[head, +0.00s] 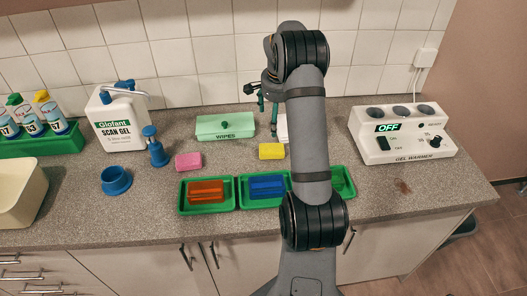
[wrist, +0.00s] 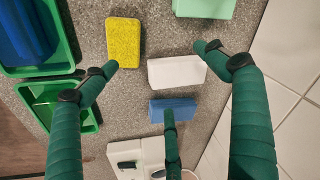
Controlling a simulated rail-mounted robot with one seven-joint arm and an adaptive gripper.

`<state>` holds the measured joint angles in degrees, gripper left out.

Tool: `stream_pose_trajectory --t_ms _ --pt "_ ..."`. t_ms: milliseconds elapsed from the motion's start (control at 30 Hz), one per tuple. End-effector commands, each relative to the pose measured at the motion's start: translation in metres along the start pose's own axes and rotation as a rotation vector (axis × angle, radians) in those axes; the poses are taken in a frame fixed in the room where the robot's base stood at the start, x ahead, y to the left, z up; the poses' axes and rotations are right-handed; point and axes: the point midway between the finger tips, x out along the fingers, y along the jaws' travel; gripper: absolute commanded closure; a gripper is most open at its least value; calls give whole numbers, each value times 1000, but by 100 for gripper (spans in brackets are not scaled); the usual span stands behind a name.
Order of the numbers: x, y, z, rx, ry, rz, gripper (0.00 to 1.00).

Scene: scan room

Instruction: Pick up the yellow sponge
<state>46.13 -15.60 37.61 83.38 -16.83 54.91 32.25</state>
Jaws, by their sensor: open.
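The yellow sponge (head: 271,151) lies flat on the speckled counter in the head view, behind the green tray with the blue sponge. In the wrist view the yellow sponge (wrist: 123,42) is at upper left, beside the left fingertip. My gripper (head: 267,116) is above the counter, just behind the yellow sponge in the head view. In the wrist view my gripper (wrist: 157,64) has its green fingers spread apart with nothing held. A white block (wrist: 176,71) lies between the fingertips' outlines, and a blue block (wrist: 172,108) is partly hidden by one finger.
Green trays (head: 208,209) along the front hold an orange sponge (head: 206,190) and a blue sponge (head: 267,186). A pink sponge (head: 189,161) lies left of the yellow one. A wipes box (head: 222,127) stands behind, and a gel warmer (head: 400,146) at right.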

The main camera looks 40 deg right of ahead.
Motion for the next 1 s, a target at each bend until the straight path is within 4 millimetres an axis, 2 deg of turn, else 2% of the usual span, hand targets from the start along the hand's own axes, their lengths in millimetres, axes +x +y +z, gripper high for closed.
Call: stream_pose_trajectory --t_ms 133,300,400,567,733,1000 --pt "-18 0 1 309 -28 43 14" --pt "-24 21 28 643 -91 154 14" --pt "-26 25 38 783 -108 189 14" --pt "-13 27 41 859 -104 198 14" --pt "12 31 45 859 -103 198 14" --pt "33 36 50 857 -103 198 14"
